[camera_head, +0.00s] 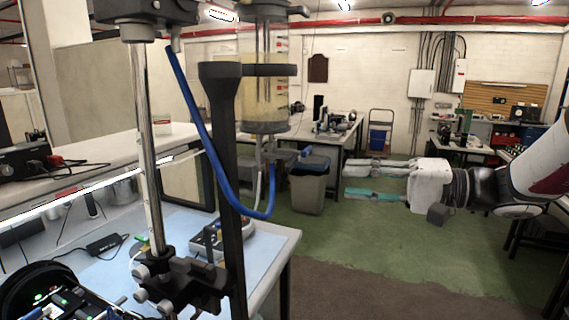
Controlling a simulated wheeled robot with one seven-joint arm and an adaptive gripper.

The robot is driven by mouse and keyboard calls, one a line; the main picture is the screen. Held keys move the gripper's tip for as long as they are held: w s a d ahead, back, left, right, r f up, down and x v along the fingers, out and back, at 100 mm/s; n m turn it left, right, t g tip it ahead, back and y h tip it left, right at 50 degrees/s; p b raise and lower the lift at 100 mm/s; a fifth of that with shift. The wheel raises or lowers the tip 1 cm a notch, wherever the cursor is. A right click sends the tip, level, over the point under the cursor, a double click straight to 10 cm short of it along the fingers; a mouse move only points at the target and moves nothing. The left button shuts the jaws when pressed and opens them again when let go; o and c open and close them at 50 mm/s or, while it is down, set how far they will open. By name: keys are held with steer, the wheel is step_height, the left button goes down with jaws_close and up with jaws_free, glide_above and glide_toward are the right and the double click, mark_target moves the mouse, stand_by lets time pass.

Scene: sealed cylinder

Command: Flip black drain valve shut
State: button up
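A clear cylinder (265,100) holding yellowish liquid hangs upright at the upper middle, between dark end caps. Small fittings and thin tubes (259,165) come out below it. A small dark and bluish part (284,157) sits there, probably the drain valve; it is too small to tell its handle position. A blue hose (196,120) loops from the upper left down to below the cylinder. My gripper (346,180) is at the right, its fingers pointing left toward the fittings. The fingers are spread with an empty gap, apart from the valve and cylinder.
A dark upright post (225,150) and a metal rod (148,140) stand left of the cylinder, with a black clamp (185,282) low down. A workbench (275,243) with a blue mat is below. A grey bin (308,190) stands behind. Green floor (390,250) is clear below my gripper.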

mark_target(293, 166)
steer(key=shift+y, duration=0.3)
steer(key=x, duration=0.4)
steer(key=w+p+x, duration=0.1)
steer(key=x, duration=0.4)
steer(key=p+x, duration=0.1)
steer(key=x, duration=0.3)
steer(key=shift+w+a+r, duration=0.1)
steer(key=shift+w+r, duration=0.3)
steer(key=shift+w, duration=0.15)
steer(key=shift+c, duration=0.4)
jaws_close()
